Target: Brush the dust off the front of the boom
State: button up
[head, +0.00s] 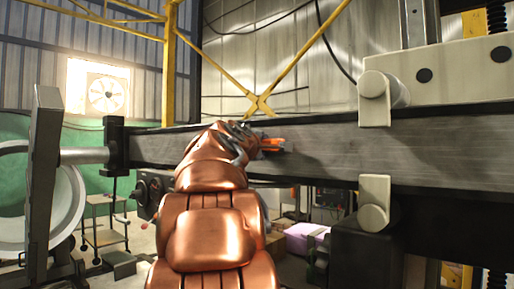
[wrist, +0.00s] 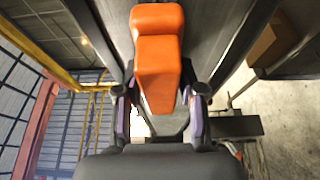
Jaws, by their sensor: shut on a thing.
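The boom (head: 330,145) is a long dark grey metal beam running across the head view. Its front face looks streaked, and I cannot tell dust from the metal's finish. My gripper (head: 246,143) is in front of the boom, left of the middle of its length, partly hidden by my copper arm. It is shut on an orange-handled brush (head: 272,144). In the wrist view the orange handle lies between the fingers of my gripper (wrist: 160,100), and the boom (wrist: 222,35) runs behind it. The bristles are hidden, so I cannot tell whether they touch the boom.
Light rollers (head: 376,88) grip the boom at the right. A grey plate and wheel (head: 42,170) stand at its left end. A small stand (head: 105,225) and a pink box (head: 305,238) are on the floor behind. Yellow braces (head: 262,106) rise behind the boom.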

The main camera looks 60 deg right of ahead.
jog(key=shift+s+a, duration=0.2)
jog(key=shift+s, duration=0.7)
jog(key=shift+s+a, duration=0.15)
jog(key=shift+s, duration=0.75)
jog(key=shift+a, duration=0.15)
jog(key=shift+w+a+b, duration=0.25)
jog(key=shift+w+a, duration=0.05)
jog(key=shift+a, duration=0.6)
jog(key=shift+w+a+b, duration=0.2)
jog(key=shift+w+a, duration=0.05)
jog(key=shift+a, duration=0.65)
jog(key=shift+w+a+b, duration=0.25)
jog(key=shift+w+a, duration=0.05)
jog(key=shift+a, duration=0.6)
jog(key=shift+w+a, duration=0.2)
jog(key=shift+a, duration=0.55)
jog(key=shift+w+a, duration=0.2)
jog(key=shift+a, duration=0.55)
